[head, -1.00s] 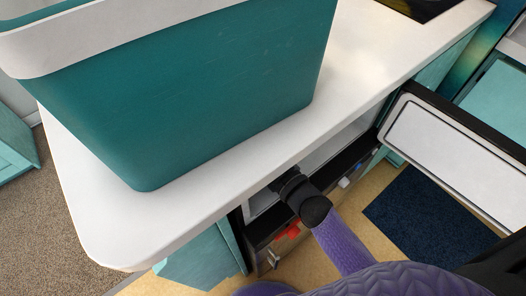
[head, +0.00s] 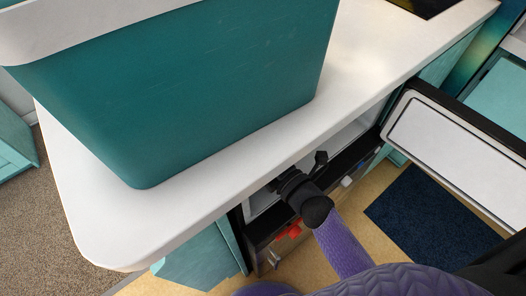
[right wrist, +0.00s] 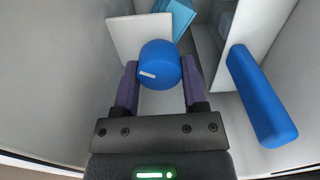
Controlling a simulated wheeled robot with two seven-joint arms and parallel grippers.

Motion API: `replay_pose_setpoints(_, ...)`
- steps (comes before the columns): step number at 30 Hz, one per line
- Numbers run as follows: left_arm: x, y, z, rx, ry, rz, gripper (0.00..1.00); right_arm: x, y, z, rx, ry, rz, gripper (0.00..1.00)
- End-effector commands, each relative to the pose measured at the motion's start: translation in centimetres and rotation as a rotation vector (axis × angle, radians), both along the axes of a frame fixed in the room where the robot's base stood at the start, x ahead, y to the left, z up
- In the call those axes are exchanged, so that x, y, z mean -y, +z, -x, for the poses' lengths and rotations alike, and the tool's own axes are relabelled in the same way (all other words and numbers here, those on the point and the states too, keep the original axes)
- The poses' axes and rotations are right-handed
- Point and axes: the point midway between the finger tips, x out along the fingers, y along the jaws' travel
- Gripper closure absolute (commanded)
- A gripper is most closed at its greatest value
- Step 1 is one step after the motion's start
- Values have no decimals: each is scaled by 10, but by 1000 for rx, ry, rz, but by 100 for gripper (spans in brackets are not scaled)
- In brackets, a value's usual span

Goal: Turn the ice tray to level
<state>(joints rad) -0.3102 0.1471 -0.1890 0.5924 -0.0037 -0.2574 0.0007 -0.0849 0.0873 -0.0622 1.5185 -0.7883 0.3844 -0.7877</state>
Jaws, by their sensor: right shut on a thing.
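In the right wrist view, my right gripper (right wrist: 158,85) has its two purple fingers shut on a round blue knob (right wrist: 160,58). The knob has a short white mark, lying almost flat across the picture. A square white plate (right wrist: 124,40) stands behind the knob. A light blue piece (right wrist: 178,14), which looks like part of the ice tray, shows slanted past the plate; most of it is hidden. In the head view, my right gripper (head: 288,184) reaches into the open compartment under the counter, its fingertips hidden. My left gripper is out of view.
A thick blue bar (right wrist: 262,98) lies right of the knob, close to the gripper. White compartment walls (right wrist: 50,80) surround it. The open door (head: 455,150) stands right of my arm. A large teal bin (head: 190,95) sits on the white counter (head: 120,235) above.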

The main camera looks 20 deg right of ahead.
Motion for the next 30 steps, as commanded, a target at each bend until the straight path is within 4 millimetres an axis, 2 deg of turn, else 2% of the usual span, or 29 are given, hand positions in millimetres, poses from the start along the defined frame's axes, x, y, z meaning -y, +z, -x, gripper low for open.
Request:
replay_pose_setpoints(15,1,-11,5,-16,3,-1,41,0,-3,1,114,1,323,100)
replay_pose_setpoints(30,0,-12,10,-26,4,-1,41,0,-3,1,142,1,399,100)
